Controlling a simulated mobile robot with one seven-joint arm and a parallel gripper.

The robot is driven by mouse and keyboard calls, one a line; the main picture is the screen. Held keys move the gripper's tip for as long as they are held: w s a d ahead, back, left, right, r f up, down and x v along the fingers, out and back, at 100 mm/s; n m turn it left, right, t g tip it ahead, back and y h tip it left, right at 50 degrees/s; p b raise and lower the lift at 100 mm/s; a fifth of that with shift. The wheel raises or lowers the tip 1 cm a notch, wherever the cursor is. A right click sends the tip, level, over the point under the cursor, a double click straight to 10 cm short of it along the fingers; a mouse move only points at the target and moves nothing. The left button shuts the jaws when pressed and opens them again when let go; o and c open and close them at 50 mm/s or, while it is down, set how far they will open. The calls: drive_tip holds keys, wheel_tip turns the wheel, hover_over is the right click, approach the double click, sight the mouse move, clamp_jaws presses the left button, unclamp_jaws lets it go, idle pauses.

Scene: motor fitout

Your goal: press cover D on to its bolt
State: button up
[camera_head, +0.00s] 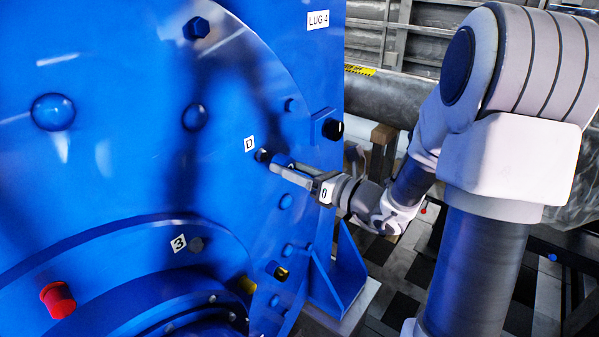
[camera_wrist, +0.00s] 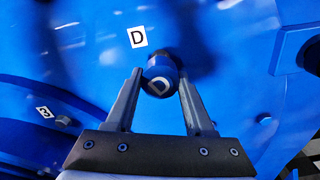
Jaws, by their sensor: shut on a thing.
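Cover D (camera_wrist: 158,84) is a blue cap with a letter D on its end, held between the two fingertips of my gripper (camera_wrist: 160,78) in the wrist view. The white D label (camera_wrist: 138,37) is on the blue motor face just above and left of the cap. In the head view my gripper (camera_head: 271,166) reaches in from the right to the motor face, just below and right of the D label (camera_head: 249,143). A dark round end (camera_head: 262,155) shows at the fingertips there.
The blue motor face (camera_head: 120,90) fills the left side, with several bolt heads and round caps on it. A label 3 (camera_head: 179,243) and a red cap (camera_head: 58,299) are lower left. A black-ended lug (camera_head: 333,129) juts out above my wrist, and a bracket (camera_head: 345,265) stands below.

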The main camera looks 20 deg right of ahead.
sight(264, 157)
drive_tip(key=shift+x, duration=0.95)
drive_tip(key=shift+x, duration=1.55)
idle(0.8)
drive_tip(key=o, duration=1.4)
drive_tip(key=shift+c, duration=0.2)
drive_tip(key=b+v, duration=0.2)
drive_tip(key=v, duration=1.5)
drive_tip(key=shift+s, duration=0.2)
drive_tip(key=shift+d, duration=0.1)
